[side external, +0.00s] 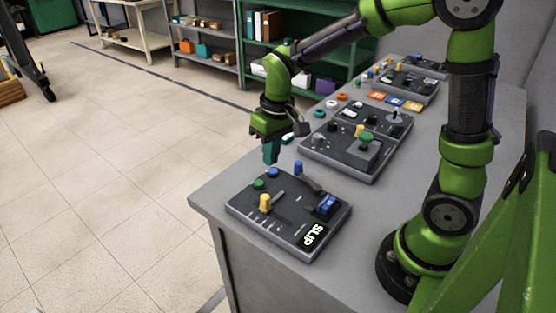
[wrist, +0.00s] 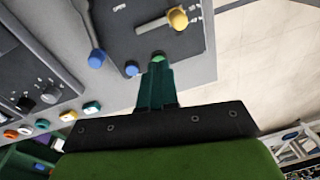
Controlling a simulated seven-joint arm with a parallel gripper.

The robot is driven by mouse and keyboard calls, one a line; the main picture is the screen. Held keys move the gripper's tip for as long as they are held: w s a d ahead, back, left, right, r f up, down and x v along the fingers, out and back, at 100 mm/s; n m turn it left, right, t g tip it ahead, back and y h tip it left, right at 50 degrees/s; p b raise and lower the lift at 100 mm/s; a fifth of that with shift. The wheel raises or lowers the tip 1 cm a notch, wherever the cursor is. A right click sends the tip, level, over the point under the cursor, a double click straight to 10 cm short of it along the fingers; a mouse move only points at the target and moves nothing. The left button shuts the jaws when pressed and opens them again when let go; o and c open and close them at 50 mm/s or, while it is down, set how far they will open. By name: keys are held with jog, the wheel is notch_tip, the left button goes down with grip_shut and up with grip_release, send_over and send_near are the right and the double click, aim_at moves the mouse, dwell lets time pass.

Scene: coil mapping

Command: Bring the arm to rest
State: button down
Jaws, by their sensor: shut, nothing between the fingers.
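My gripper (side external: 270,152) points down and is shut with nothing between its teal fingers. It hangs near the far edge of the grey bench (side external: 212,190), just beyond the control panel marked SLIP (side external: 283,232). The panel carries a yellow slider knob (side external: 265,202), green and blue buttons, a blue-tipped lever (side external: 298,168) and a blue rocker switch (side external: 326,204). In the wrist view the closed fingers (wrist: 158,78) overlap the green button (wrist: 158,57) in the picture. The blue button (wrist: 132,68) and yellow knob (wrist: 178,19) show nearby. I cannot tell whether the fingertips touch anything.
A second panel (side external: 345,160) with a green-topped knob stands to the right of my gripper, with more panels behind it.

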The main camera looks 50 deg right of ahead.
jog(key=s+r+m+t+y, duration=0.1)
jog(key=s+r+m+t, duration=0.1)
jog(key=s+r+t, duration=0.4)
jog(key=shift+s+a+r, duration=0.25)
jog(key=shift+s+r, duration=2.3)
jog(key=shift+s, duration=0.9)
